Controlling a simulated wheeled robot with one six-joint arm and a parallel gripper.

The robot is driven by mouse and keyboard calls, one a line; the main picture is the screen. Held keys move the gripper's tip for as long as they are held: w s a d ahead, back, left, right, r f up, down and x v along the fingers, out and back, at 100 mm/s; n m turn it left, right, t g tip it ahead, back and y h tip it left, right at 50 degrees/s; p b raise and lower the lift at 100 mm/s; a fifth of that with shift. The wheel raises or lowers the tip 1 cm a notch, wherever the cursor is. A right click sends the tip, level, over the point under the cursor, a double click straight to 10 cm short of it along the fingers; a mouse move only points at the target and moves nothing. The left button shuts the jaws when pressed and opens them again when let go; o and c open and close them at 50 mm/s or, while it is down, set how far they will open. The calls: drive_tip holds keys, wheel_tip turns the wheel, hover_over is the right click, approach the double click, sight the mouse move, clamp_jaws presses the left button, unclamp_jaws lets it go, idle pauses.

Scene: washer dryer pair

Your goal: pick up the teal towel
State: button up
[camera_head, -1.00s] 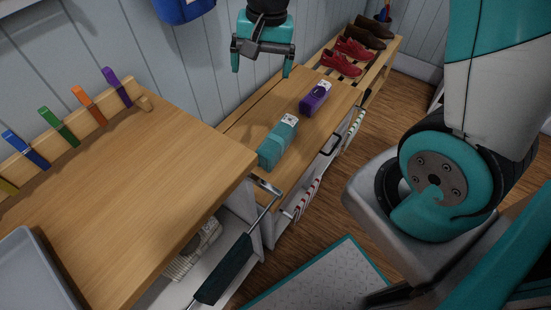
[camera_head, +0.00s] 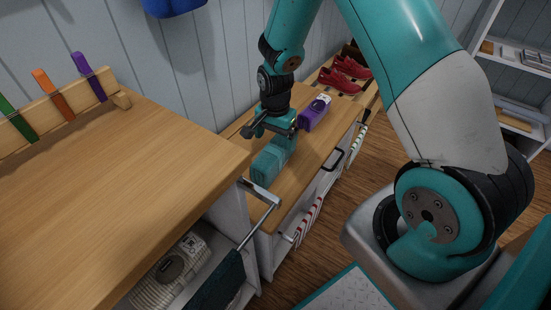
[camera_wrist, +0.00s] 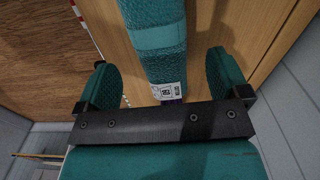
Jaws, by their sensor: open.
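The teal towel (camera_head: 267,166) is a folded, long bundle lying on the lower wooden top. In the wrist view it (camera_wrist: 158,40) runs up from between my fingers, with a white label at its near end. My gripper (camera_head: 272,128) is over the towel's far end, pointing down. In the wrist view my gripper (camera_wrist: 162,70) is open, one teal finger on each side of the towel, with gaps on both sides. I cannot tell how far the fingertips are above the wooden top.
A purple folded towel (camera_head: 315,113) lies just beyond. Red shoes (camera_head: 345,76) stand on a rack farther back. A higher wooden counter (camera_head: 110,200) with coloured pegs is at left. A dark teal cloth (camera_head: 222,285) hangs at a handle bar, in front of an open shelf.

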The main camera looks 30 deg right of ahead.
sight(275, 145)
wheel_tip(275, 145, down, 6)
drive_tip(key=shift+a+r+b, duration=0.1)
drive_tip(key=shift+r+b, duration=0.05)
drive_tip(key=shift+b, duration=0.75)
drive_tip(key=shift+c, duration=0.4)
drive_tip(key=shift+r, duration=0.1)
drive_tip(key=c, duration=1.1)
